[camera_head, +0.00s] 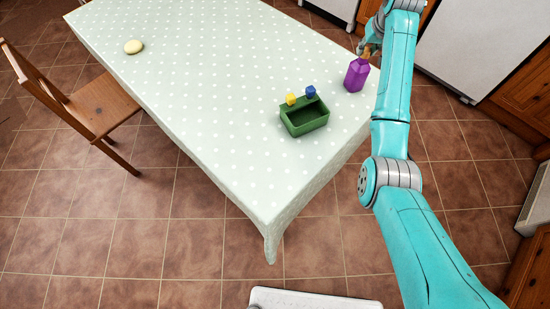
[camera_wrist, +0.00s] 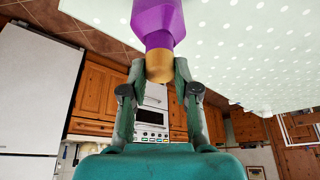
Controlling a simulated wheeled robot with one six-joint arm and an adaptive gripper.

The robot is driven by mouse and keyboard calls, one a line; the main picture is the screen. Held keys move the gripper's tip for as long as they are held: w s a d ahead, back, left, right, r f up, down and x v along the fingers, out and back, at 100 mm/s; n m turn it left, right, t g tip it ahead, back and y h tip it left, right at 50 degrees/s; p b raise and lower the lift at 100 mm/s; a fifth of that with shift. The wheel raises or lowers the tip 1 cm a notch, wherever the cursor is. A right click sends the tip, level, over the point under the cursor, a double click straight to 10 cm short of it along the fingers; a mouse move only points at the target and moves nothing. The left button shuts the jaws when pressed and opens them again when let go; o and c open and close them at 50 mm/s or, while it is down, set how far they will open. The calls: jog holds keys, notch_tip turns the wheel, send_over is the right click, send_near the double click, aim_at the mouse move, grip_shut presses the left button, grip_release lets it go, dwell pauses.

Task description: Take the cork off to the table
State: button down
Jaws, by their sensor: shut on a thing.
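The cork (camera_wrist: 158,68) is golden-brown and sits at the mouth of a purple faceted bottle (camera_wrist: 158,20). My gripper (camera_wrist: 160,72) has one finger on each side of the cork and is shut on it. In the head view the bottle (camera_head: 356,76) stands upright near the right edge of the table (camera_head: 200,75). The cork (camera_head: 366,52) shows just above it, and my gripper (camera_head: 371,46) is partly hidden by my arm. I cannot tell whether there is any gap between cork and bottle neck.
A green open box (camera_head: 304,122) with a yellow and a blue piece at its back edge stands left of the bottle. The dotted tablecloth between is clear. A wooden chair (camera_head: 100,105) stands at the left side.

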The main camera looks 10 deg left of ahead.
aim_at(367, 51)
jog(key=shift+r, duration=3.85)
